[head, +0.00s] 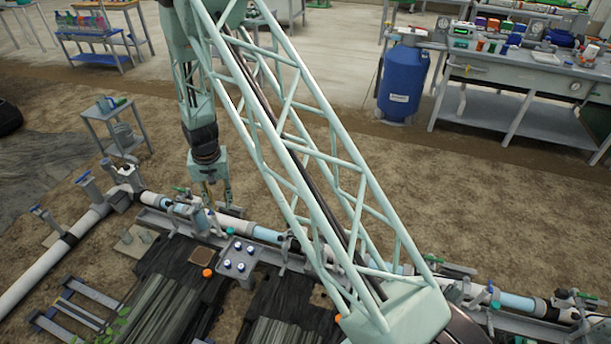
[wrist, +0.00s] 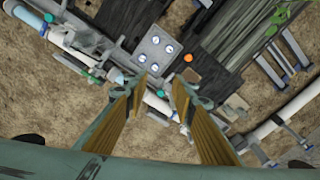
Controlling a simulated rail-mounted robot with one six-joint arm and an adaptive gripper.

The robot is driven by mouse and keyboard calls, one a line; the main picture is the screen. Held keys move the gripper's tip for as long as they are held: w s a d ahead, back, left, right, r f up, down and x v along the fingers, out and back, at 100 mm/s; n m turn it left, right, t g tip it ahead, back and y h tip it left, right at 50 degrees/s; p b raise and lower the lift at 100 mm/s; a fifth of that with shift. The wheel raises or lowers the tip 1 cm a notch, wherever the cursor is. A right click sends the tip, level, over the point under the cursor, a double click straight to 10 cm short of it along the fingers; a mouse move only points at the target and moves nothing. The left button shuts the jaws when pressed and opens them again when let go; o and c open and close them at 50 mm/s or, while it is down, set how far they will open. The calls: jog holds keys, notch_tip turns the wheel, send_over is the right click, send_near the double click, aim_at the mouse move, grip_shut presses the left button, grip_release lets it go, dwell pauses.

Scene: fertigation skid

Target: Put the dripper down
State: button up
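My gripper (head: 216,192) points down above the pipe line at left of centre in the head view. In the wrist view my gripper (wrist: 160,88) has its two fingers apart, with the pipe visible between the tips and nothing clearly held. I cannot tell for sure which item is the dripper. Several small round blue-and-white pieces sit on a grey plate (head: 238,260) beside the pipe, right of and nearer than the gripper. The plate (wrist: 157,50) also shows just beyond the fingertips in the wrist view. An orange piece (head: 207,273) lies beside the plate.
The white and blue pipe (head: 262,234) with valves runs across below my arm. Dark planted beds (head: 165,300) lie in front of it. A small side table (head: 104,108), a blue tank (head: 403,80) and a cluttered workbench (head: 520,75) stand behind. Bare soil lies between.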

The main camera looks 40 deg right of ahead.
jog(key=s+r+n, duration=0.1)
jog(key=s+r, duration=0.2)
jog(key=r, duration=0.8)
jog(key=s+r, duration=0.2)
jog(key=r, duration=0.8)
jog(key=s+r+n+t, duration=0.1)
jog(key=s+r, duration=0.6)
jog(key=r, duration=0.2)
jog(key=s+r+t, duration=0.1)
jog(key=s+r, duration=0.5)
jog(key=r, duration=0.4)
jog(key=s+r+n, duration=0.1)
jog(key=s+r, duration=0.3)
jog(key=s, duration=0.7)
jog(key=s+r+n, duration=0.1)
jog(key=s+r, duration=0.3)
jog(key=s, duration=0.8)
jog(key=s+r+n+t, duration=0.1)
jog(key=s+r, duration=0.3)
jog(key=s, duration=0.8)
jog(key=shift+s+d+r, duration=0.15)
jog(key=shift+d+r, duration=0.05)
jog(key=shift+d, duration=0.15)
